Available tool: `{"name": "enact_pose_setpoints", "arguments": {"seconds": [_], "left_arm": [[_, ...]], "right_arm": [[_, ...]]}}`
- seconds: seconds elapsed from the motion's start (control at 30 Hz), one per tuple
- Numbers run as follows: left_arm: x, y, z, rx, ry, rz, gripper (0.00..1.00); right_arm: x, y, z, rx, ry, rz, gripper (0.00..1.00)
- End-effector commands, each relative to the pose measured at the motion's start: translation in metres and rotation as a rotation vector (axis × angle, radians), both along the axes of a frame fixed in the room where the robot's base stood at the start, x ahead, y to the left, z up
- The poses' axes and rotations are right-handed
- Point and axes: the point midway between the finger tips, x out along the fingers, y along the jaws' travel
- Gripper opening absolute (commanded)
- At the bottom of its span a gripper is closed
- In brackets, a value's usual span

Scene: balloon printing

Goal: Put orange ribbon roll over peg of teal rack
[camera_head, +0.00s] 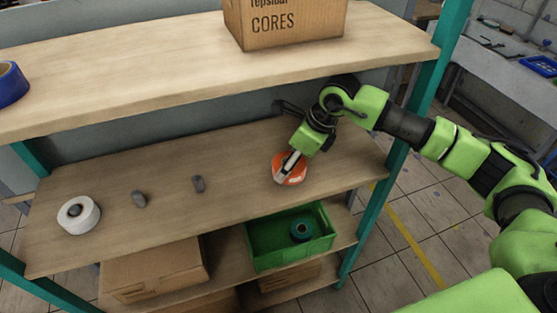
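The orange ribbon roll (280,178) is at the right part of the middle shelf of the teal rack (371,235). My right gripper (291,164) reaches down over the roll from the upper right, its fingers at the roll's middle. I cannot tell whether the fingers are shut on it, or whether the roll touches the shelf. Two short grey pegs, a left one (139,198) and a right one (198,184), stand bare on the same shelf, left of the roll. Anything under the orange roll is hidden. My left gripper is not in view.
A white roll (70,221) sits at the shelf's left end. A blue roll (12,88) and a cardboard box (285,22) are on the upper shelf. Below are a green bin (262,261) with a teal roll (301,231) and cardboard boxes (155,270). The shelf between the pegs is clear.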

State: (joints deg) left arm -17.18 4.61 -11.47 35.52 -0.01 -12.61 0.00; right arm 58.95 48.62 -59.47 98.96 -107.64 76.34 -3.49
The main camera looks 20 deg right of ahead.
Motion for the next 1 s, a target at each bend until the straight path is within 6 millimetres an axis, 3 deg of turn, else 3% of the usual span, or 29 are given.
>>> {"name": "enact_pose_setpoints", "arguments": {"seconds": [0.17,0.3,0.7,0.73,0.77,0.8,1.0], "left_arm": [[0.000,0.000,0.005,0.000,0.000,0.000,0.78],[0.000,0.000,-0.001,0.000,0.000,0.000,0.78],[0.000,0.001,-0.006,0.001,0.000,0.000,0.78],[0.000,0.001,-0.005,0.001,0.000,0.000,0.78],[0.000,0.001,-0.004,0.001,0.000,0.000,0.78],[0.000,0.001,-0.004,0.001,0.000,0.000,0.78],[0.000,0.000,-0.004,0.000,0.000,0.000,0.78]], "right_arm": [[0.021,0.024,0.002,0.003,-0.002,0.004,0.35],[0.021,0.022,-0.014,0.001,-0.001,0.000,0.35],[0.021,0.022,-0.019,0.001,-0.002,0.001,0.35],[0.021,0.022,-0.018,0.000,-0.001,0.001,0.64],[0.021,0.022,-0.017,0.000,-0.001,0.001,0.71],[0.021,0.022,-0.017,0.000,-0.001,0.001,0.75],[0.021,0.022,-0.017,0.000,-0.001,0.001,0.75]]}}
